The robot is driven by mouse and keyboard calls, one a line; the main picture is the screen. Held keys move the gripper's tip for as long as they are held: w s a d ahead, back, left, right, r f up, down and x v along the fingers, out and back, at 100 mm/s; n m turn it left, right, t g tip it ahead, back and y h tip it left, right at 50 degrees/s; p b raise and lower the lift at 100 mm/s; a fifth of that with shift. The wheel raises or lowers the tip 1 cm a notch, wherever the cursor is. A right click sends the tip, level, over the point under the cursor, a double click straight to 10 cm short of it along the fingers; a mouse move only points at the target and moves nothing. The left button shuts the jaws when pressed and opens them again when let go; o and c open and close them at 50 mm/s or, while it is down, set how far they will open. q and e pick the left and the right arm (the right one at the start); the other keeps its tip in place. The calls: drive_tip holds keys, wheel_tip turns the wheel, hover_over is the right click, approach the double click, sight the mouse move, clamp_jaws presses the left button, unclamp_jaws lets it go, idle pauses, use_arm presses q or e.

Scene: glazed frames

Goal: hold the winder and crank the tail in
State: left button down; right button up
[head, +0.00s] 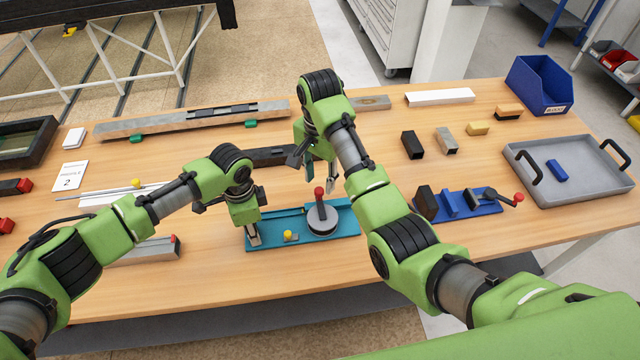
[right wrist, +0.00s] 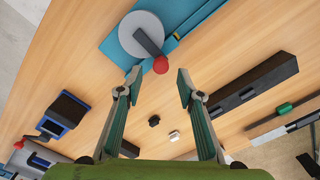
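The winder is a teal base (head: 342,221) with a grey disc (head: 322,219) and an upright dark crank handle topped by a red knob (head: 319,191). A small yellow ball (head: 289,235) sits on the base left of the disc; I cannot make out a tail clearly. My left gripper (head: 253,238) points down at the base's left end; its finger gap is hidden. My right gripper (head: 321,187) is open and empty, close to the red knob. In the right wrist view, the knob (right wrist: 161,65) shows just beyond the spread fingertips (right wrist: 158,76), apart from both fingers.
A blue vise-like fixture (head: 465,203) with a red-knobbed handle stands right of the winder. A grey tray (head: 568,172) holds a blue block. A dark long block (head: 272,155) lies behind the winder. Several small blocks and a blue bin (head: 541,84) stand at the back right.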

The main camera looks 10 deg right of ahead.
use_arm(q)
drive_tip(key=shift+s+a+f, duration=0.1)
drive_tip(key=shift+s+f, duration=0.1)
drive_tip(key=shift+f, duration=0.05)
use_arm(e)
drive_tip(key=r, duration=0.3)
drive_tip(key=shift+w+r, duration=0.15)
drive_tip(key=shift+w, duration=0.05)
drive_tip(key=shift+s+r, duration=0.2)
drive_tip(key=shift+r, duration=0.25)
use_arm(q)
drive_tip(key=c, duration=1.7)
unclamp_jaws()
drive_tip(key=shift+w+r, duration=0.1)
drive_tip(key=shift+w+r, duration=0.15)
drive_tip(key=shift+r, duration=0.35)
wheel_tip(320, 180, up, 11)
drive_tip(key=shift+r, duration=0.1)
